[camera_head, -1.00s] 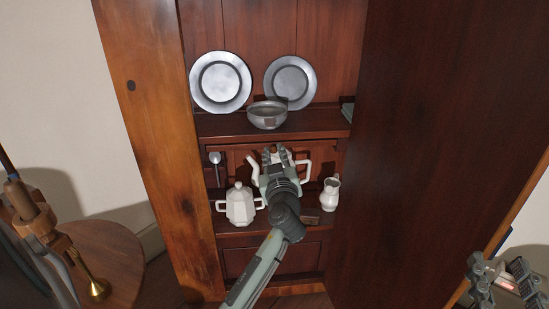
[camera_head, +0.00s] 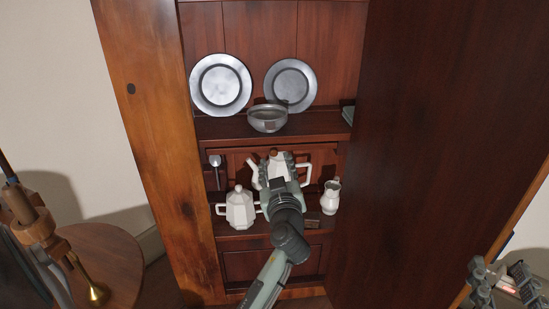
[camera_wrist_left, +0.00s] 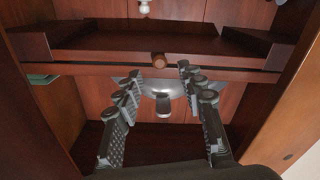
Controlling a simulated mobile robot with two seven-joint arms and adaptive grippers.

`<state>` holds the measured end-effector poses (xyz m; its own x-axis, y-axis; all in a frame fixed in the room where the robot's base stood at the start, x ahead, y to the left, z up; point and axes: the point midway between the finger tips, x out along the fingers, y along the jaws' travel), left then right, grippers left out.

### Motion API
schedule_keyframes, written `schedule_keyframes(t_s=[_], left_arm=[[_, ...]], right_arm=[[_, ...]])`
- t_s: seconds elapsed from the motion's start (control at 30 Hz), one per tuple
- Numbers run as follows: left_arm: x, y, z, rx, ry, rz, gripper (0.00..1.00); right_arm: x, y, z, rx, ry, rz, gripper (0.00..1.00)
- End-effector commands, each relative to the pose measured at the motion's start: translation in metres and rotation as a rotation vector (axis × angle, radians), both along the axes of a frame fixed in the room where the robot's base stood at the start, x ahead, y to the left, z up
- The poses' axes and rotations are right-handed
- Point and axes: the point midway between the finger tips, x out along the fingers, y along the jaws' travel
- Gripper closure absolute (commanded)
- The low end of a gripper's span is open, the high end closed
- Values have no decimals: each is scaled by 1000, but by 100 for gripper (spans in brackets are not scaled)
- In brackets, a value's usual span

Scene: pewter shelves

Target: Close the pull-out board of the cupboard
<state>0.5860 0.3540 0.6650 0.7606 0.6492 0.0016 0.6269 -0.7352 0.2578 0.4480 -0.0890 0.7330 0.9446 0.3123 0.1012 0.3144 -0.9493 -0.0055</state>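The pull-out board (camera_wrist_left: 225,74) shows in the left wrist view, which is upside down, as a brown front edge across the cupboard. A round wooden knob (camera_wrist_left: 158,60) sits at its middle. In the head view the knob (camera_head: 273,153) shows just below the middle shelf. I cannot tell how far the board sticks out. My left gripper (camera_head: 278,162) is in front of the cupboard, in front of the teapot. In the left wrist view its fingers (camera_wrist_left: 159,70) are open, one to each side of the knob. My right gripper (camera_head: 499,270) is open and empty at the lower right.
A white teapot (camera_head: 300,170), a lidded pot (camera_head: 240,207) and a jug (camera_head: 330,197) stand on the lower shelf. A bowl (camera_head: 267,118) and two plates (camera_head: 221,86) (camera_head: 290,84) are above. Open doors flank the cupboard (camera_head: 160,130) (camera_head: 430,130). A round table (camera_head: 105,255) stands left.

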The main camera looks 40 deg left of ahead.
Motion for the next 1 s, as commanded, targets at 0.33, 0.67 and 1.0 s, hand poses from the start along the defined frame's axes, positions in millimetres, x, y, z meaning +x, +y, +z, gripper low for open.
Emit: schedule_keyframes(t_s=[0.33,0.67,1.0], left_arm=[[-26,-22,1,0,-1,0,61],[-26,-21,1,0,-1,1,61],[-26,-21,0,0,-1,1,61]], right_arm=[[0,0,0,0,0,0,60],[0,0,0,0,-1,0,60],[0,0,0,-1,0,0,60]])
